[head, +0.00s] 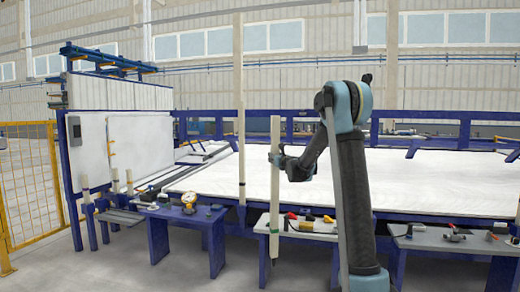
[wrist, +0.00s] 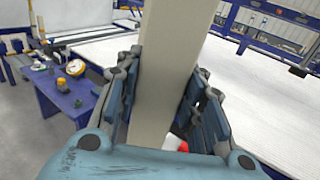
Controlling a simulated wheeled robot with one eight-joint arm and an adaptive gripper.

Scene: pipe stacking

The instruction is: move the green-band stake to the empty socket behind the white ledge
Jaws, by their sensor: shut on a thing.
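My gripper (head: 279,158) is shut on a long pale stake (head: 275,190), holding it upright around its upper part. The stake (wrist: 163,75) also fills the middle of the wrist view, between both finger pads of the gripper (wrist: 165,105). A large white ledge (head: 400,175) on a blue frame lies behind the stake. Another pale stake (head: 241,150) stands upright to the left, at the ledge's front edge. I cannot make out the empty socket.
Low blue tables (head: 188,218) with tools stand in front of the ledge, one close to the held stake's lower end. More pale posts (head: 84,172) stand at the left by a white panel (head: 118,145). A yellow fence (head: 28,180) closes the far left. Foreground floor is clear.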

